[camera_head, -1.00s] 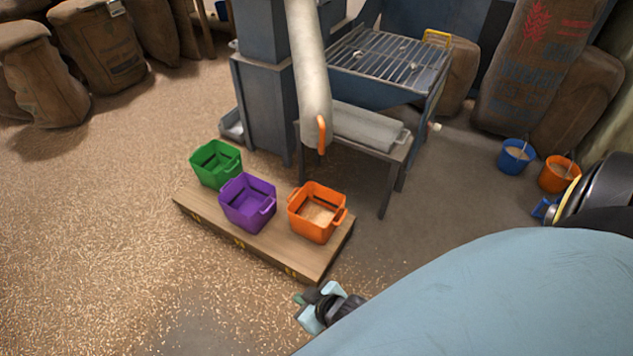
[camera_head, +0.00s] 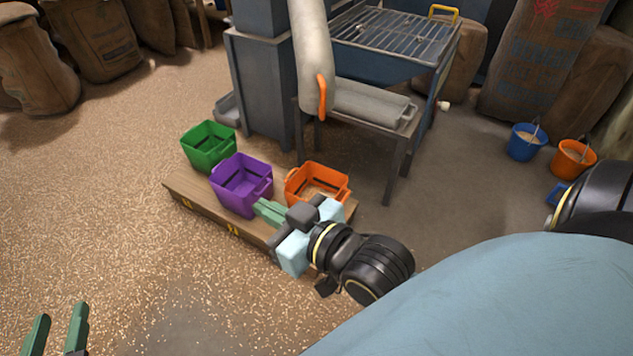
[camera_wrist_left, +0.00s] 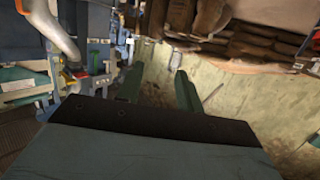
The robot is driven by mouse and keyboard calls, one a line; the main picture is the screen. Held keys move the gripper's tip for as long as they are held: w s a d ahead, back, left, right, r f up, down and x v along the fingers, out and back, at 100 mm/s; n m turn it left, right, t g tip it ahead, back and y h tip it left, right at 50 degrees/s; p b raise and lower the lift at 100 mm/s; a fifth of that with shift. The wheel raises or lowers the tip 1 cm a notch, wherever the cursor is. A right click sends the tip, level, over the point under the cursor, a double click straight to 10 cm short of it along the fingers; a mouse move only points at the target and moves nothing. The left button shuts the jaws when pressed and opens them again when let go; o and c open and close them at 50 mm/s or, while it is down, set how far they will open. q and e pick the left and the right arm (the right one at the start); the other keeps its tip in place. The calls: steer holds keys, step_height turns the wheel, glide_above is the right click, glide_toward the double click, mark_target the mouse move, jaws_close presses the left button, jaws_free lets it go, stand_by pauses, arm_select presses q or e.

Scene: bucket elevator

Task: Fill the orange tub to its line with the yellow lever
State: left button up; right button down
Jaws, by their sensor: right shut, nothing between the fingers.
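The orange tub (camera_head: 329,181) stands at the right end of a low wooden platform, with some grain-coloured material inside; its fill line cannot be made out. My right gripper (camera_head: 264,210) is shut and empty, over the platform in front of the purple and orange tubs, hiding part of the orange tub's front. My left gripper (camera_head: 60,328) is open and empty at the lower left, over the floor; its spread green fingers also show in the left wrist view (camera_wrist_left: 158,88). A yellow bar (camera_head: 443,13) sits on the hopper's far edge; I cannot tell whether it is the lever.
The purple tub (camera_head: 241,186) and green tub (camera_head: 208,146) share the wooden platform (camera_head: 184,188). A pale spout (camera_head: 311,58) with an orange handle (camera_head: 321,94) hangs behind them. Blue (camera_head: 525,142) and orange buckets (camera_head: 572,159) stand at right. The left floor is clear.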

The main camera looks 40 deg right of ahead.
arm_select(q)
steer(key=shift+c, duration=0.3)
steer(key=c, duration=0.7)
steer(key=shift+a, duration=0.1)
jaws_close()
